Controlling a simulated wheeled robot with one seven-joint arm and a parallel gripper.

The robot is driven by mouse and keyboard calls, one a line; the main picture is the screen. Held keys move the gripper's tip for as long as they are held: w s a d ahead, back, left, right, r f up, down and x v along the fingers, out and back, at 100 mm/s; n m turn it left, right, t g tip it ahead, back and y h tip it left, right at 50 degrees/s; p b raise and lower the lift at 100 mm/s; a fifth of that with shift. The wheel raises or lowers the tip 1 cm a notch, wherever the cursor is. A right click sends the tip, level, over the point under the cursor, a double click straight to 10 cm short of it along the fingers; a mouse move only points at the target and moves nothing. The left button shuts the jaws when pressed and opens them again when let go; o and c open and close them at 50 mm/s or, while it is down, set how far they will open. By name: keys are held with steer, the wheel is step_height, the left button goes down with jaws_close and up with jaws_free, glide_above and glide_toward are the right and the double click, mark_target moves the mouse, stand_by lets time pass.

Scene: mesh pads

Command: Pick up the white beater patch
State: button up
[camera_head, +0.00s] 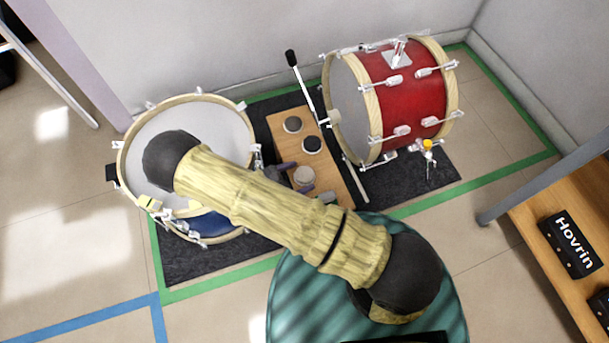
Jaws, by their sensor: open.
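A pale, off-white round patch (304,174), matching the white beater patch, lies on a wooden board (345,190) beside the drums. My gripper (301,178) is open. Its dark fingers show on the left and lower sides of the pale patch, and the patch appears between or just under them. I cannot tell the height gap or whether they touch it. My arm hides the gripper's body and part of the board's lower left.
Two dark-rimmed round pads (293,124) (312,143) lie farther up the board. A white-headed drum (205,125) stands left. A black mat (210,262) lies beneath. A wooden shelf (540,255) is at right.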

mark_target(297, 178)
stand_by(0.4)
steer(key=c, duration=1.1)
steer(key=shift+o, duration=0.2)
step_height(297, 178, up, 10)
steer(key=p, duration=0.4)
steer(key=shift+p, duration=0.3)
steer(key=shift+r, duration=0.1)
